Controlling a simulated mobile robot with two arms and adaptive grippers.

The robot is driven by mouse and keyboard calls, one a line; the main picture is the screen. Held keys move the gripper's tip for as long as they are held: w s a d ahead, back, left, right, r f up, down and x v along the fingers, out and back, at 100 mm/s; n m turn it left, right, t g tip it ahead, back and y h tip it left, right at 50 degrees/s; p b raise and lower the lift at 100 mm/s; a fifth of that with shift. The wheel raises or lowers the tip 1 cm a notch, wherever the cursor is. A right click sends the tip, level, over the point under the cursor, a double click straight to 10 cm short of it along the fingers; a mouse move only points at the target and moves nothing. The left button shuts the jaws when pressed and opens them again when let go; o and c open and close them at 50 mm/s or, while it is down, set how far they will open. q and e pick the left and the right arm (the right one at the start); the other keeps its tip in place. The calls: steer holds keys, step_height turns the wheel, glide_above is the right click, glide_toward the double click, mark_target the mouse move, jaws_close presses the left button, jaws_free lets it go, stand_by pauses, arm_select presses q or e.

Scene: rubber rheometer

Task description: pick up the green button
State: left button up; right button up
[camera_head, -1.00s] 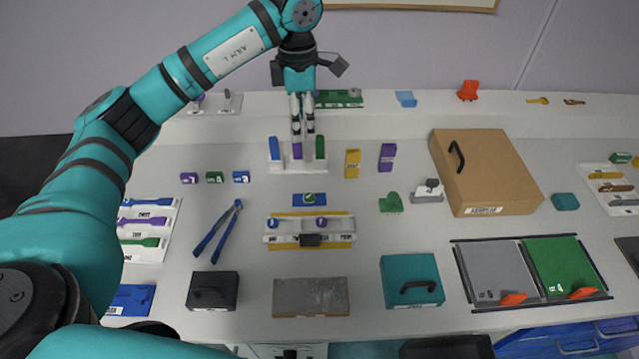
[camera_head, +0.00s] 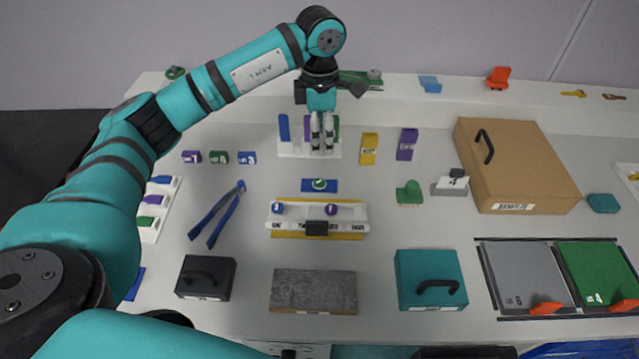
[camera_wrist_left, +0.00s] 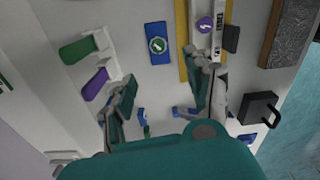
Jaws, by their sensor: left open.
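The green button (camera_head: 319,184) is a small round disc with a white mark, lying on a blue plate (camera_head: 307,186) in the middle of the table. In the left wrist view the green button (camera_wrist_left: 158,45) shows clearly on its blue plate (camera_wrist_left: 152,30). My left gripper (camera_head: 322,148) hangs fingers down over the front of the white rack, behind the button in the head view. In the left wrist view my left gripper (camera_wrist_left: 163,80) has its fingers spread with nothing between them; the button shows beyond them. My right gripper is not in view.
The white rack (camera_head: 290,152) with blue, purple and green upright pieces stands close by the fingers. A white rail (camera_head: 268,222) with a blue and a purple button lies in front of the blue plate. Blue tongs (camera_head: 222,212) lie left; a yellow block (camera_head: 369,148) stands right.

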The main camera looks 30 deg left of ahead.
arm_select(q)
steer(key=p, duration=0.2)
glide_above(320, 182)
steer(key=f, duration=0.8)
steer(key=shift+s+d+f, duration=0.1)
steer(key=shift+s+f, duration=0.1)
steer(key=shift+f, duration=0.05)
step_height(320, 182, down, 5)
steer(key=shift+w+r+p, duration=0.1)
steer(key=shift+p, duration=0.8)
steer(key=shift+f, duration=0.3)
steer(key=c, duration=0.9)
